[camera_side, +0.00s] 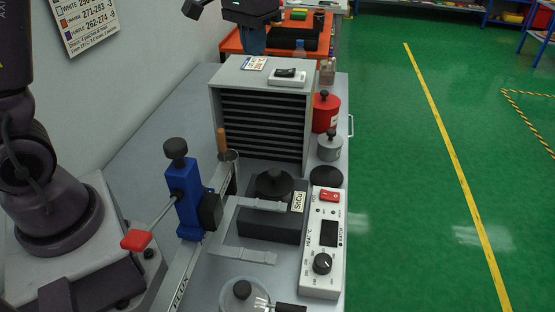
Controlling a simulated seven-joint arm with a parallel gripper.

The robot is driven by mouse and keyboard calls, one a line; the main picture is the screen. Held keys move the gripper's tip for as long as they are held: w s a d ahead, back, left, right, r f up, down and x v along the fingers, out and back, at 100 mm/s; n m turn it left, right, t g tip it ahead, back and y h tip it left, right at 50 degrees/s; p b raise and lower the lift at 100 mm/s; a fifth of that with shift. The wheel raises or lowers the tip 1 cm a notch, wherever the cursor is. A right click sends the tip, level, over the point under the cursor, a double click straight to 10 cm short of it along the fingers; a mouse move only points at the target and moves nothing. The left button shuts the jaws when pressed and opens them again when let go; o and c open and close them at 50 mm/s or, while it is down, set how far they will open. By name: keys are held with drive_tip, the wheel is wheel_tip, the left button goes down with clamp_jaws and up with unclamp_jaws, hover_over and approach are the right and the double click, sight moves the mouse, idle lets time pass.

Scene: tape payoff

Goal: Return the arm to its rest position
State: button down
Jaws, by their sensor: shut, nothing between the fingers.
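My arm's dark base and lower links (40,170) stand at the left edge of the side view. The arm runs up out of the picture at the upper left. No task object is held anywhere in view.
A grey slotted cabinet (262,115) stands mid-bench with a small white switch box (288,77) on top. In front are a blue clamp (188,200) with a red-ended lever, a heater controller (322,245), and a glass dish (243,295). A red canister (326,112) stands right of the cabinet.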

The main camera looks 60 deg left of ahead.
drive_tip(key=s+d+r+m+t, duration=0.1)
drive_tip(key=s+d+t, duration=0.1)
drive_tip(key=s, duration=0.7)
drive_tip(key=s+d+r+m+t, duration=0.1)
drive_tip(key=s+d+t, duration=0.1)
drive_tip(key=s, duration=0.8)
drive_tip(key=shift+s+d+r+t, duration=0.3)
drive_tip(key=shift+d+r, duration=0.1)
drive_tip(key=shift+d, duration=0.45)
